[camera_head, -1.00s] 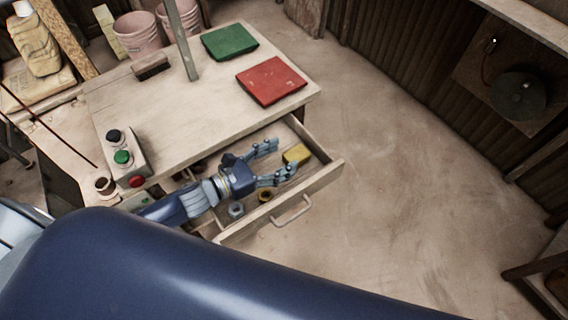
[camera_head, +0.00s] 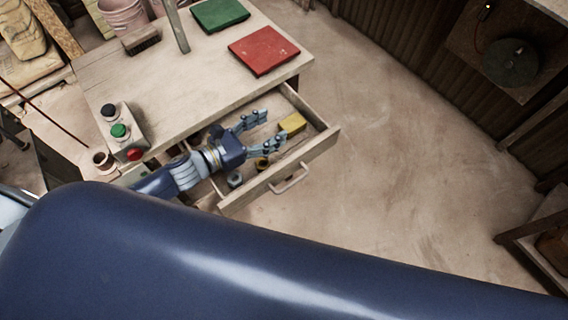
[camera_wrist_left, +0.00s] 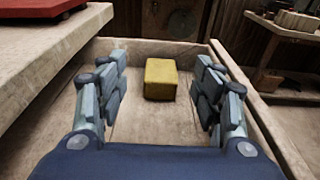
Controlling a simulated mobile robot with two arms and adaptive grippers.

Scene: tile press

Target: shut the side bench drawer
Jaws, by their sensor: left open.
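The side bench drawer (camera_head: 322,147) is pulled out from the front of the wooden bench, with a bar handle (camera_head: 291,179) on its front. My left gripper (camera_head: 272,129) is over the open drawer, open and empty. In the left wrist view my left gripper (camera_wrist_left: 160,92) has its fingers spread to either side of a yellow block (camera_wrist_left: 160,78), which lies farther in on the drawer floor. The yellow block also shows in the head view (camera_head: 292,124). A grey nut-like piece (camera_head: 235,179) and a small brass-coloured ring (camera_head: 262,162) lie in the drawer. My right gripper is out of view.
The bench top (camera_head: 190,85) carries a red tile (camera_head: 264,50), a green tile (camera_head: 220,15), a brush (camera_head: 141,40) and a button box (camera_head: 121,132). A thin upright post stands on it. The floor (camera_head: 390,150) beyond the drawer is clear.

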